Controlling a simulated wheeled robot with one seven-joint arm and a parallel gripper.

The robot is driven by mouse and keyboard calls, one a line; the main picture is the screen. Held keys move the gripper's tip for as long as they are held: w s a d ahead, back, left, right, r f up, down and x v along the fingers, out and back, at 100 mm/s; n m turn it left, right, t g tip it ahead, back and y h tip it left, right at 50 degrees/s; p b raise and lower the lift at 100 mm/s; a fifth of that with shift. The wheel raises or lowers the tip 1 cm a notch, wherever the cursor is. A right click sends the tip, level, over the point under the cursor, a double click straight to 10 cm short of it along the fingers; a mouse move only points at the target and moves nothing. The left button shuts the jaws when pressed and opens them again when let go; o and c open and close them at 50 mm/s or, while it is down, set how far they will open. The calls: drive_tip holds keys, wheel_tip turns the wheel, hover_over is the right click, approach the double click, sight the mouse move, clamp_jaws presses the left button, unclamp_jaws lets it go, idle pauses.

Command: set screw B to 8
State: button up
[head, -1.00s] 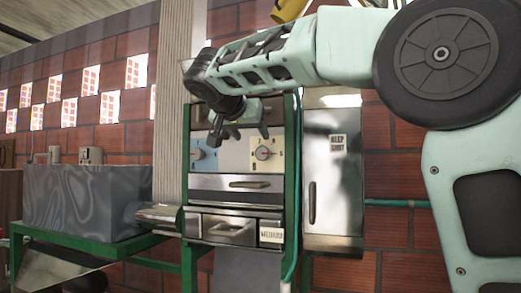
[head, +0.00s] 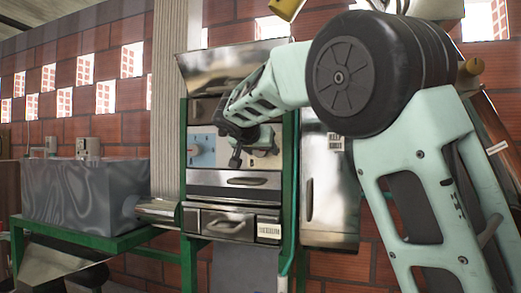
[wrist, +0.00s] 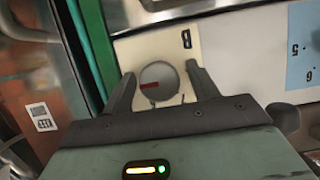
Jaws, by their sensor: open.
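Screw B (wrist: 159,84) is a round grey knob with a red mark, on a cream plate (wrist: 195,50) that bears a letter B. In the wrist view the plate appears turned, and the red mark points left. My gripper (wrist: 160,72) is open, with one finger on each side of the knob. Small gaps show between knob and fingers, so I see no grip on it; depth is hard to judge. In the head view my gripper (head: 250,158) is in front of the panel and hides the knob. The scale numbers around screw B are not readable.
A blue plate (head: 202,150) with a dial scale sits left of my gripper; the wrist view shows a 5 and 6 on it. A drawer handle (head: 246,181) is just below. Green posts (head: 289,190) frame the panel; a metal cabinet (head: 325,200) stands right.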

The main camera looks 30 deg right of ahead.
drive_tip(key=c, duration=1)
